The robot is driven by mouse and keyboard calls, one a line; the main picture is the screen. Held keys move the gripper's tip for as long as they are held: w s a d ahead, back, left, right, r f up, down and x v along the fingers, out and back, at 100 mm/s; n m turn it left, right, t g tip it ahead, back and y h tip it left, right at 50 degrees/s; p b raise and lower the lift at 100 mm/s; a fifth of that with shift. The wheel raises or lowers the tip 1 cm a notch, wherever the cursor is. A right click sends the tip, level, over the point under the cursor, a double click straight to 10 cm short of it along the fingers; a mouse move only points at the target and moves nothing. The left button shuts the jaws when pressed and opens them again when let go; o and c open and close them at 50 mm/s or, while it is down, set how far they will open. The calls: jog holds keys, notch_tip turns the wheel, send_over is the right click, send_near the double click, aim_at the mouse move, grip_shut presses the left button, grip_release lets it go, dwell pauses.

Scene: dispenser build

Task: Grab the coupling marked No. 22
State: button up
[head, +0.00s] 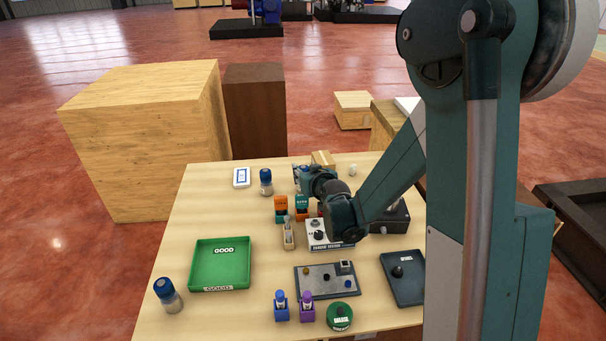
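No label reading No. 22 is legible in the head view, so I cannot tell which thing is the coupling. A grey plate (315,289) near the front of the table carries several small parts, among them a white-topped block (345,266), a dark piece (327,277) and a blue piece (348,284). My gripper (303,184) is over the back middle of the table, beyond the orange and teal holders. My wrist covers much of it, and its fingers are too small and hidden to show whether they are open or what is between them.
A green tray marked GOOD (195,264) lies at the left. Orange (281,209) and teal (302,207) holders stand mid-table. Blue (281,307) and purple (307,308) holders and a green round item (340,317) stand at the front. A dark panel (398,283) lies right. Bare wood shows left of centre.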

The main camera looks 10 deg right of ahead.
jog(key=shift+r+p, duration=0.65)
jog(key=shift+r, duration=4.2)
